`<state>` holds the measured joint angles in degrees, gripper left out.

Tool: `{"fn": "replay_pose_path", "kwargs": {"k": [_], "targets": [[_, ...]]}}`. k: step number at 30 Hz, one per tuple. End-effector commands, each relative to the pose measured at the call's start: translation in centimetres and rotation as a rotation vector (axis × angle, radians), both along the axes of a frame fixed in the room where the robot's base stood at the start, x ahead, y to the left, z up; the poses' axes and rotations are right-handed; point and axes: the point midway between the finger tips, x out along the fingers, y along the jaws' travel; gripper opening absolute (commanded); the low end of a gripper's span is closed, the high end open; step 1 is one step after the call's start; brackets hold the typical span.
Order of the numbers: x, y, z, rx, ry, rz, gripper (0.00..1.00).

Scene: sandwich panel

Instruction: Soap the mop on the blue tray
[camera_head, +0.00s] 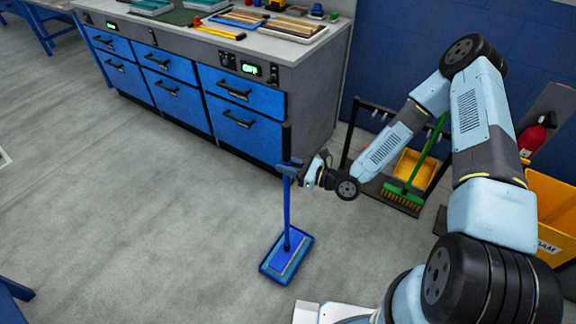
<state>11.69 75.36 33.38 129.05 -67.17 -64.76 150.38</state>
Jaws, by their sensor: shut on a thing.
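The mop has a long blue handle (286,208) with a dark grip at the top, and it stands close to upright. Its flat blue head (289,250) is over the blue tray (268,268) on the floor. At this size I cannot tell whether the head touches the tray's bottom. My gripper (288,168) is shut on the mop's handle in its upper part. The mop head covers most of the tray's inside, so any soap in it is hidden.
A workbench with blue drawers (242,125) stands behind the mop. A rack with a green broom (418,165) and a yellow dustpan (413,170) is at the right, near a yellow bin (552,205) and a red extinguisher (533,136).

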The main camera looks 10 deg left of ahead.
Motion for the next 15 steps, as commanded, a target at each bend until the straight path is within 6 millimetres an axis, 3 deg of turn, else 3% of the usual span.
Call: {"fn": "replay_pose_path", "kwargs": {"k": [15], "targets": [[0.04,0.00,-0.43,0.001,-0.001,0.000,0.00]]}}
